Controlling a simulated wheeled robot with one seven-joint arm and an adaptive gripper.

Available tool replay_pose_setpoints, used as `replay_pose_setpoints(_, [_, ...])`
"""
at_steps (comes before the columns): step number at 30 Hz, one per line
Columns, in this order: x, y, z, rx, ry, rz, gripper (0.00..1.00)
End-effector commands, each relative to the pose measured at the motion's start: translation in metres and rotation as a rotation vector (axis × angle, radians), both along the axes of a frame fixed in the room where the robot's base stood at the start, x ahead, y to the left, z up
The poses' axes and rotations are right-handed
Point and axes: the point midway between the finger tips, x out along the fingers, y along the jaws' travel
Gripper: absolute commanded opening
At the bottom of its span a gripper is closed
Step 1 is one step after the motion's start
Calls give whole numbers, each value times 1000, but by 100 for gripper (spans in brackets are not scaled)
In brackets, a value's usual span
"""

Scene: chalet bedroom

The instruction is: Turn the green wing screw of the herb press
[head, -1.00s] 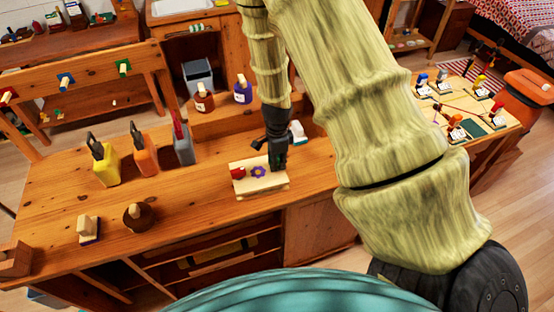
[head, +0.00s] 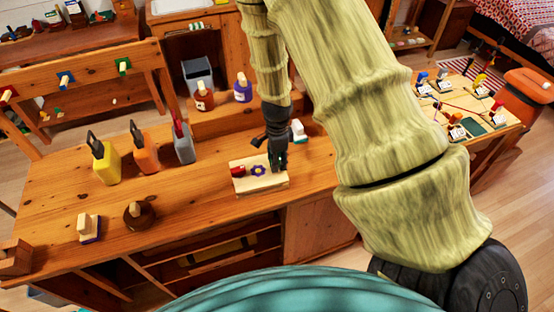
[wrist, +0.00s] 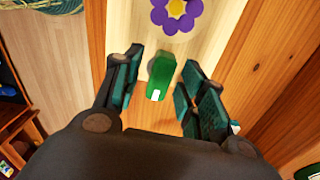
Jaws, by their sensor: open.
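The herb press seems to be the pale wooden board (head: 262,184) on the workbench, with a red part (head: 238,171) and a purple flower-shaped part (head: 258,171) on it. My gripper (head: 278,166) is over the board's right end. In the wrist view, the green wing screw (wrist: 161,75) stands on the pale board (wrist: 215,35), with a white mark on its near end. My open gripper (wrist: 160,88) has one finger on each side of it, with a visible gap on both sides. The purple flower (wrist: 176,12) lies just beyond. In the head view my gripper mostly hides the green screw.
A white-topped object (head: 298,131) stands close behind my gripper. Brown (head: 204,97) and purple (head: 242,89) bottles stand on a raised shelf. Yellow (head: 106,165), orange (head: 144,150) and grey (head: 183,146) containers stand to the left.

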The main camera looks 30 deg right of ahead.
Motion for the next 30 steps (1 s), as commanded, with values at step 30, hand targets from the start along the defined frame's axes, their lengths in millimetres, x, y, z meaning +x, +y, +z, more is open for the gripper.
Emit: replay_pose_setpoints(30, [0,0,117,0,1,0,41])
